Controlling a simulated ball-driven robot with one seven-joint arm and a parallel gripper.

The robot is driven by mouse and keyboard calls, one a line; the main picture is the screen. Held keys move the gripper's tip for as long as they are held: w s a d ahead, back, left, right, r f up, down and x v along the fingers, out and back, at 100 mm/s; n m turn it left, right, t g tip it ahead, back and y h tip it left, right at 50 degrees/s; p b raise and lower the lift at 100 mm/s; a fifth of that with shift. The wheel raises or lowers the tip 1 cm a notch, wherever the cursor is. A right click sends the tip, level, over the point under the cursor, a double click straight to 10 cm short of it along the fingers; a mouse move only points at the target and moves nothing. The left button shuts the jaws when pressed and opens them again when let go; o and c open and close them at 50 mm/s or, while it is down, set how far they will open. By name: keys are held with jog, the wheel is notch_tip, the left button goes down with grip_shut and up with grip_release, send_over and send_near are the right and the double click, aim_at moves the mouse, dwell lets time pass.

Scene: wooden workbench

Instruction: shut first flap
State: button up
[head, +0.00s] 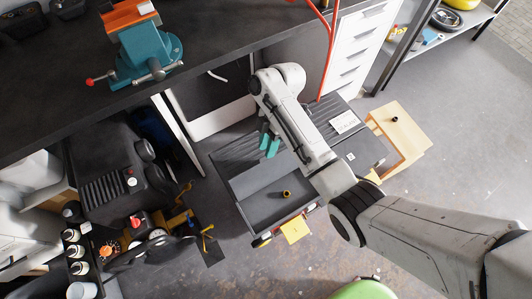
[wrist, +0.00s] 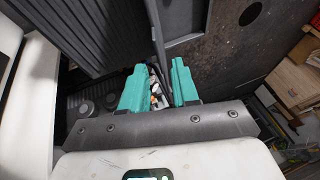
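A dark grey box (head: 244,190) stands on the floor below the bench, with an open compartment facing up and a small brass-coloured ring in it. A ribbed dark panel (head: 235,152), which looks like a flap, lies along the compartment's far side. A second ribbed panel (head: 340,108) with a white label is to the right, partly hidden by my arm. My gripper (head: 269,145) is over the box near the first panel, its teal fingers apart. In the wrist view, the gripper (wrist: 160,78) has a gap between its fingers, and a ribbed panel (wrist: 85,35) is at upper left. I cannot tell whether they touch.
The dark bench (head: 210,70) with a teal vise (head: 145,50) is at the back left. White drawers (head: 355,45) stand behind the box. A light wooden box (head: 405,125) is to its right, and a dark machine (head: 105,170) to its left. Floor at front is mostly clear.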

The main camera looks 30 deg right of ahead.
jog(key=shift+x, duration=1.2)
jog(key=shift+c, duration=0.3)
grip_shut()
